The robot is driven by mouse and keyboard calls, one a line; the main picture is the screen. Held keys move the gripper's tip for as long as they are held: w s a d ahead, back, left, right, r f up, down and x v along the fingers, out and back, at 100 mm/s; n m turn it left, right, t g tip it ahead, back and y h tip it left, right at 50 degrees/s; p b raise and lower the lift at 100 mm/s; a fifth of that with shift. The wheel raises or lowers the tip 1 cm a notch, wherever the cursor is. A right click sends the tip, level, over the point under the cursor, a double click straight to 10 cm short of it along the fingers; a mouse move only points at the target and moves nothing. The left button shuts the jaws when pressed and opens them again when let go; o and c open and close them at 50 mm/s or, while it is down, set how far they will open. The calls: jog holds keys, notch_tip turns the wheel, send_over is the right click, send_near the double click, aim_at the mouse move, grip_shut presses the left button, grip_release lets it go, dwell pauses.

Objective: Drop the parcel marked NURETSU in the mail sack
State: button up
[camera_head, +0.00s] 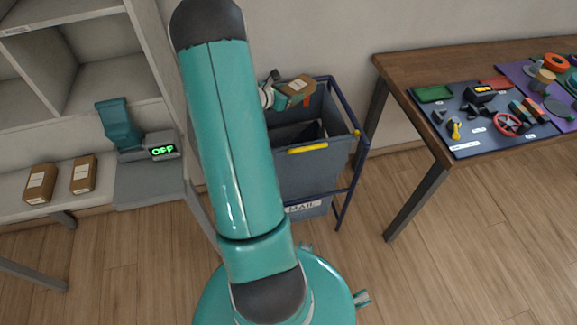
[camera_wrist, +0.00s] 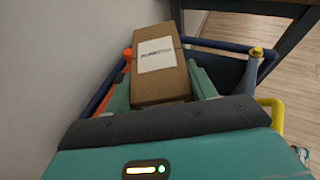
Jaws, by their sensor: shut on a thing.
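A brown parcel (camera_wrist: 160,88) with a white label is in my gripper (camera_wrist: 163,84) in the wrist view. The label's print is upside down and too blurred to read surely. In the head view, my gripper (camera_head: 287,98) is shut on the parcel (camera_head: 298,85) above the back rim of the mail sack. The mail sack (camera_head: 305,172) is a grey open-topped bag in a blue frame, with a MAIL sign low on its front. Its inside is dark and mostly hidden. My arm covers its left side.
A wooden table (camera_head: 400,66) with mats and small parts stands at right. A wall is close behind the sack.

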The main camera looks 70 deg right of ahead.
jog(key=f, duration=0.5)
jog(key=shift+s+d+f, duration=0.15)
jog(key=shift+s+f, duration=0.15)
jog(key=shift+s, duration=0.1)
jog(key=o, duration=1.1)
jog(key=shift+c, duration=0.2)
jog(key=v, duration=1.3)
jog(key=shift+w+a, duration=0.15)
jog(key=shift+a, duration=0.2)
jog(key=shift+r, duration=0.1)
